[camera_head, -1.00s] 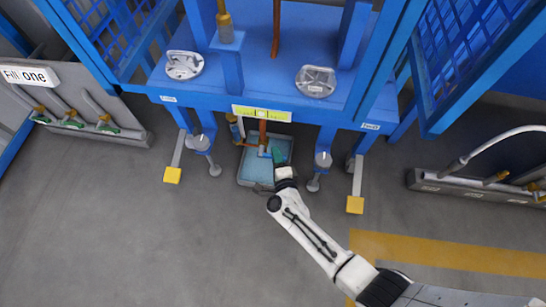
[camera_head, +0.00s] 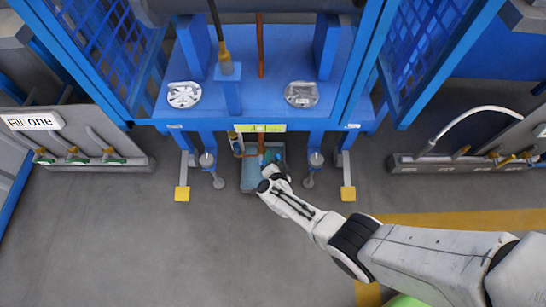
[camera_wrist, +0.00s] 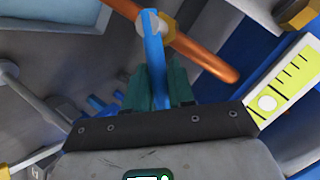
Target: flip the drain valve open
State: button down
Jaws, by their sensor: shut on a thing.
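The drain valve's flat blue lever (camera_wrist: 153,50) stands upright in the wrist view, against a pale fitting (camera_wrist: 158,26) on a copper pipe (camera_wrist: 205,58). My gripper (camera_wrist: 158,80), with green fingers, is shut on the lever, one finger on each side. The lever's lower end is hidden between the fingers. In the head view my gripper (camera_head: 269,162) is under the front edge of the blue frame, beside the vertical copper pipe (camera_head: 262,143) and over a shallow blue-grey tray (camera_head: 250,180). The lever is too small to make out there.
A yellow-green gauge plate (camera_wrist: 285,92) is close to my gripper's right. In the head view, frame legs with yellow feet (camera_head: 182,193) (camera_head: 348,193) stand on both sides. Low hose racks (camera_head: 90,163) (camera_head: 465,163) lie farther out.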

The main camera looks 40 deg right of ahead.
jog(key=shift+a+r, duration=0.1)
dwell(0.3)
jog(key=c, duration=1.1)
grip_release()
jog(key=shift+o, duration=0.2)
